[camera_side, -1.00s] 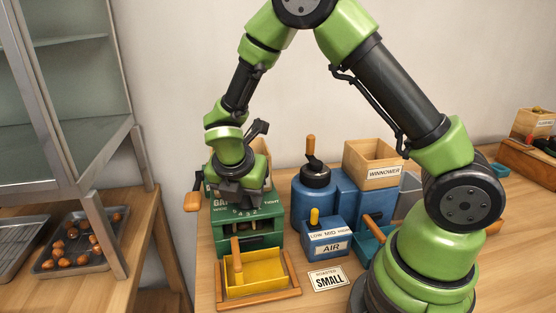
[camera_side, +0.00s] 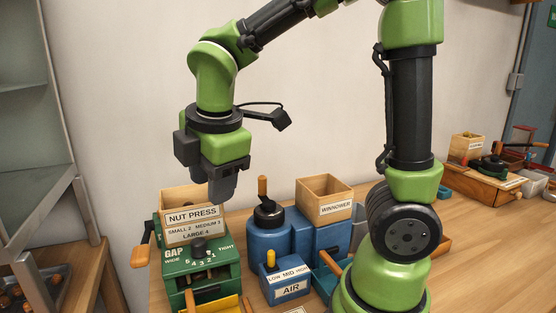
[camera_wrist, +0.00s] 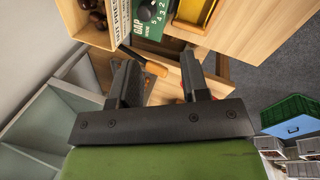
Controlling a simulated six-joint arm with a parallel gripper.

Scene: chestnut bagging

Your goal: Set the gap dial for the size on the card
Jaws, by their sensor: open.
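The green nut press (camera_side: 200,275) stands at the left of the bench, with its label plate (camera_side: 194,226) reading small 2, medium 3, large 4. Its black gap dial (camera_side: 199,248) sits on the front below the plate, by a scale of 5 to 1 from wide to tight. I cannot tell which number it points to. My gripper (camera_side: 221,197) is open and empty above the press, apart from the dial. In the wrist view the fingers (camera_wrist: 160,78) are spread, with the press panel (camera_wrist: 153,14) beyond them. The size card (camera_side: 294,310) is mostly cut off at the bottom edge.
A wooden-handled crank (camera_side: 141,255) juts from the press's left. The blue air unit (camera_side: 287,284) and winnower box (camera_side: 325,200) stand to the right. A yellow tray (camera_side: 222,307) is in front. Chestnuts (camera_wrist: 90,20) lie in the hopper.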

